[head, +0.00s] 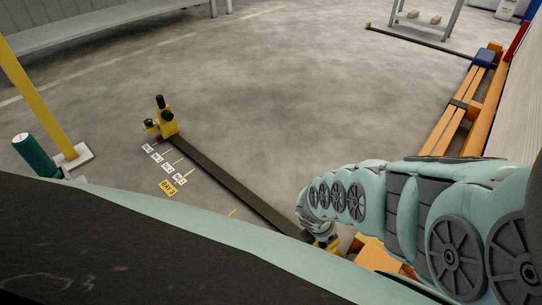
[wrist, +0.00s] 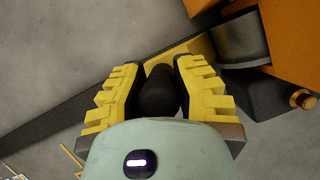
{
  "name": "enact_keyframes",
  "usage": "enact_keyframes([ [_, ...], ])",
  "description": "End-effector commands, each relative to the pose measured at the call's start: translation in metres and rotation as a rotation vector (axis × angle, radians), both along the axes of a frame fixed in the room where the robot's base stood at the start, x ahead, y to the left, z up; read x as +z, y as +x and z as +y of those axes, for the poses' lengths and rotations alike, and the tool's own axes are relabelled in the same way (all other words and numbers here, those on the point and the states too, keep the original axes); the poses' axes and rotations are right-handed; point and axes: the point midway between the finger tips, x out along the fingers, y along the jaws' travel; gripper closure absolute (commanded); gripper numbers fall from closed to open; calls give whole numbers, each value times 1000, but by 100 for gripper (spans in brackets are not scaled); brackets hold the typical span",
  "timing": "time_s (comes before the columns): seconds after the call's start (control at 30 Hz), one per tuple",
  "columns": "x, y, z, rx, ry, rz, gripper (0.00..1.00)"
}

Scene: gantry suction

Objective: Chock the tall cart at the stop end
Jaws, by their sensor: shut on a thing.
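My gripper (wrist: 157,72) has its two yellow toothed fingers closed on a black rounded knob (wrist: 158,93), which stands between them. A yellow block (wrist: 197,46) shows just behind the knob, at the near end of the dark floor rail (head: 232,188). In the head view, my gripper and arm cover most of this spot, and only part of the yellow block (head: 331,243) shows. An orange body (wrist: 288,45) with a dark rounded part, possibly a wheel, stands close to the right of my fingers. I cannot tell whether it is the tall cart.
A yellow end piece with black knobs (head: 166,122) sits at the rail's far end. White labels (head: 157,158) and a yellow bay sign (head: 167,188) lie left of the rail. A yellow post (head: 38,95) and teal cylinder (head: 35,155) stand left. The middle floor is clear.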

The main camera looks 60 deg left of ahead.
Motion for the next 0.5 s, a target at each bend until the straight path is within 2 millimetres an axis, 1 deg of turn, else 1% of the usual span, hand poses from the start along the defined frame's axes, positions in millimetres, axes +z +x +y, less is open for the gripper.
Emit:
enact_keyframes([
  [0.43,-6,0,0,0,0,0,100],
  [0.47,-6,0,0,0,0,0,70],
  [0.5,-5,0,0,0,0,-1,66],
])
